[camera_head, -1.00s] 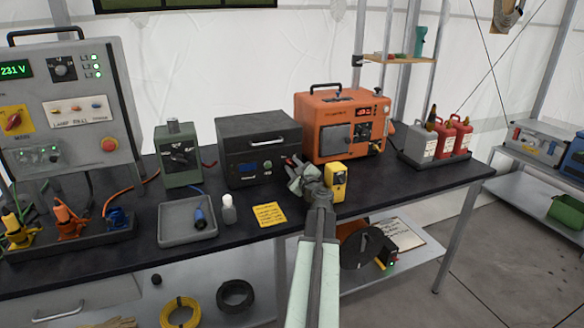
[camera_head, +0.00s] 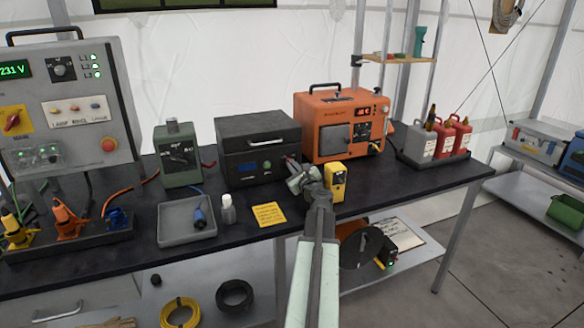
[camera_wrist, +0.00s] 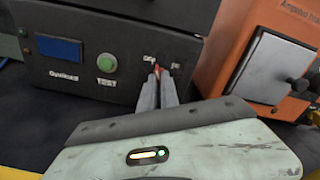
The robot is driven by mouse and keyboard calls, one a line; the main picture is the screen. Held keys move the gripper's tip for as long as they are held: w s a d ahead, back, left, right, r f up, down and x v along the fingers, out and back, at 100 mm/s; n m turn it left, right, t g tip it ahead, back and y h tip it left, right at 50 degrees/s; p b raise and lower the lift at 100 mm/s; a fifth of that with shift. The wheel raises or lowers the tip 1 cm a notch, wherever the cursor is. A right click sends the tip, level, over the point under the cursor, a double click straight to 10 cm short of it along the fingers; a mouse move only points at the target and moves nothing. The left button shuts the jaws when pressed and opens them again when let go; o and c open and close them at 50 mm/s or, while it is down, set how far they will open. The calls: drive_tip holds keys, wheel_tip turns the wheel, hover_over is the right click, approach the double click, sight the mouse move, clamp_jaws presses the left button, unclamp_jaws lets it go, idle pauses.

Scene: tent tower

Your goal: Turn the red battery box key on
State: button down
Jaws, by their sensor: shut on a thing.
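In the head view my gripper (camera_head: 292,165) reaches the box's front right corner.
An orange unit (camera_head: 342,125) stands close to the right of the box. A yellow device (camera_head: 335,180) stands beside my wrist. A yellow note (camera_head: 268,215), a small bottle (camera_head: 228,208) and a grey tray (camera_head: 187,221) lie in front. A green device (camera_head: 178,153) stands left.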

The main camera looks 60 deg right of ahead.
drive_tip(key=m, duration=0.4)
drive_tip(key=shift+m, duration=2.9)
drive_tip(key=c, duration=1.6)
unclamp_jaws()
drive_tip(key=v, duration=0.7)
drive_tip(key=shift+s+a, duration=0.25)
drive_tip(key=shift+s, duration=0.05)
